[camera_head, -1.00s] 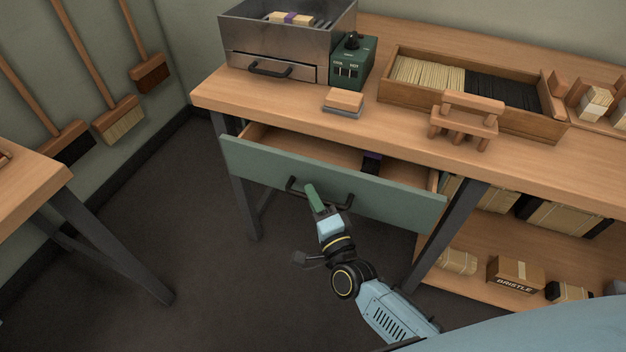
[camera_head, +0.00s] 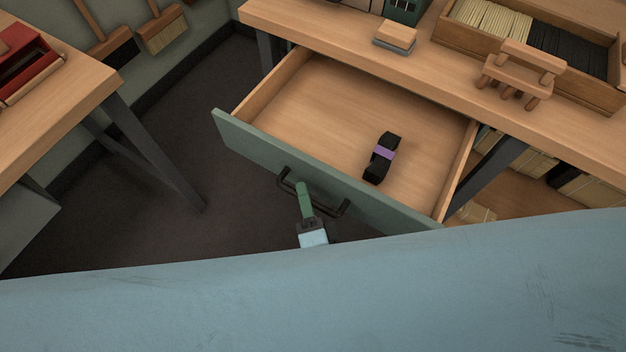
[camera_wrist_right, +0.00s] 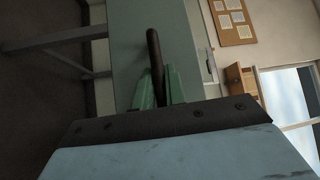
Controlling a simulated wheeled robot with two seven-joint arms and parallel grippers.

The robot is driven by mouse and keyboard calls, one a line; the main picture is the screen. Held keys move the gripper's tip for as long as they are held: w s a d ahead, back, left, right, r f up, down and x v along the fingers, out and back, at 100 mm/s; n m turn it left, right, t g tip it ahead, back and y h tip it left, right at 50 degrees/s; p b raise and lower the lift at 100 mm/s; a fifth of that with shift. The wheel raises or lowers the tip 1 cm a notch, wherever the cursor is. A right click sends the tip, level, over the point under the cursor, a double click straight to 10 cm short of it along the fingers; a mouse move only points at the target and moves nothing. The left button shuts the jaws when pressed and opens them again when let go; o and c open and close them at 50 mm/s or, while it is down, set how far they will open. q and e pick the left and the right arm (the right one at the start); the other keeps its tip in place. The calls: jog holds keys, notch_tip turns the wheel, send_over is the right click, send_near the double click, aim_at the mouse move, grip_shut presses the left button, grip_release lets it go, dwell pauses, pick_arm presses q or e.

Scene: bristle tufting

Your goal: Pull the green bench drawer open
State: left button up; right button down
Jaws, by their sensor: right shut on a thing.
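The green bench drawer (camera_head: 260,148) is pulled well out from under the bench in the head view, and its bare wooden inside shows. A black bundle with a purple band (camera_head: 381,158) lies in it. The dark handle (camera_head: 287,190) is on the drawer's front. My right gripper (camera_head: 302,188) is at the handle, with its green fingers shut on it. In the right wrist view the handle bar (camera_wrist_right: 154,62) stands between the two green fingers of the right gripper (camera_wrist_right: 156,80). My left gripper is not in view.
The wooden bench top (camera_head: 335,32) carries a block on a grey base (camera_head: 396,36), a small wooden stand (camera_head: 520,75) and a tray of bristles (camera_head: 455,40). Another table (camera_head: 75,88) with a red box (camera_head: 22,62) stands at left. Dark floor lies between them.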

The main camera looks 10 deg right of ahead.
jog(key=shift+s+a, duration=0.15)
jog(key=shift+s, duration=0.1)
jog(key=c, duration=1.5)
grip_release()
jog(key=shift+o, duration=0.2)
